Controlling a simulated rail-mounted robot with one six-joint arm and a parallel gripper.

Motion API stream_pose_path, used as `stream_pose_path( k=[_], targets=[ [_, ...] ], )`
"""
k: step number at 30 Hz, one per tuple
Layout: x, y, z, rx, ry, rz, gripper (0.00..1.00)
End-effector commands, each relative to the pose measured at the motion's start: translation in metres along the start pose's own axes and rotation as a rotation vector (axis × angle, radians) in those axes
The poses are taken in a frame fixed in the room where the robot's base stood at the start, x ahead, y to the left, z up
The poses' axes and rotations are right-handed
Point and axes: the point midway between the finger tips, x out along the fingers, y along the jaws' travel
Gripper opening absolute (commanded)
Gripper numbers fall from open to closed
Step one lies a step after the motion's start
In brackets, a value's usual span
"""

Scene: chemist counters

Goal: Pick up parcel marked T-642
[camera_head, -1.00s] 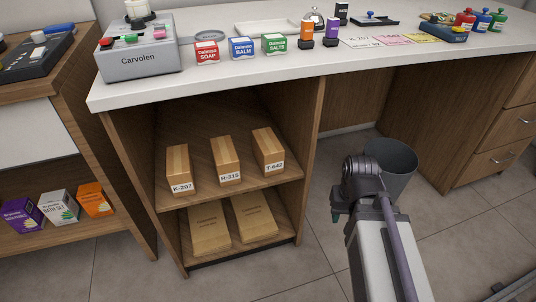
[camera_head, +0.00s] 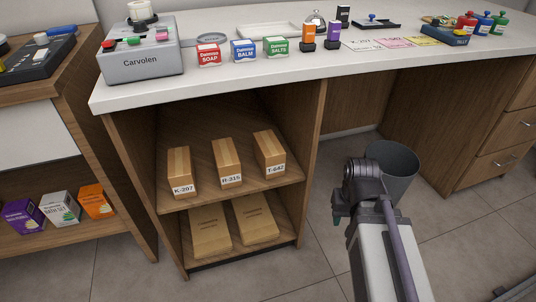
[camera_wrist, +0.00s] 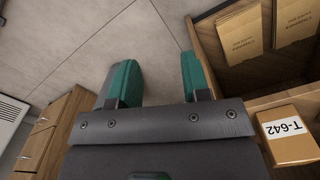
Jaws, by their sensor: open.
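The parcel marked T-642 (camera_head: 269,152) is a small brown box with a white label. It stands at the right end of the upper shelf (camera_head: 240,191) under the counter. In the wrist view the T-642 parcel (camera_wrist: 290,137) shows at the lower right, its label upside down. My gripper (camera_wrist: 155,82) has two green fingertips spread apart with only floor between them. In the head view my gripper (camera_head: 338,218) hangs to the right of the shelf unit, outside it and apart from the parcel.
Parcels K-207 (camera_head: 180,172) and R-315 (camera_head: 226,163) stand left of T-642. Two flat packages (camera_head: 209,232) lie on the lower shelf. A grey bin (camera_head: 397,165) stands behind my arm. The shelf unit's right side panel (camera_head: 311,150) lies between my gripper and the parcels.

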Motion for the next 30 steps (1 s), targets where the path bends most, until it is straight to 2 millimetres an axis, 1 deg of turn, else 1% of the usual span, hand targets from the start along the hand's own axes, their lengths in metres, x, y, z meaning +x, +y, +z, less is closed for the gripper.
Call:
stream_pose_path(
  k=[1,2,17,23,25,26,27,29,30],
  targets=[
    [0.000,0.000,0.000,0.000,0.000,0.000,0.48],
    [0.000,0.000,0.000,0.000,0.000,0.000,0.51],
    [0.000,0.000,0.000,0.000,0.000,0.000,0.99],
    [-0.001,-0.001,0.000,-0.001,0.000,0.000,1.00],
    [-0.014,-0.011,-0.001,-0.028,0.000,0.000,1.00],
    [-0.024,-0.021,-0.007,-0.051,0.000,0.000,1.00],
    [-0.042,-0.042,-0.024,-0.096,0.001,-0.001,1.00],
    [-0.070,-0.086,-0.067,-0.182,0.040,-0.010,1.00],
    [-0.082,-0.118,-0.096,-0.240,0.084,-0.021,1.00]
  ],
)
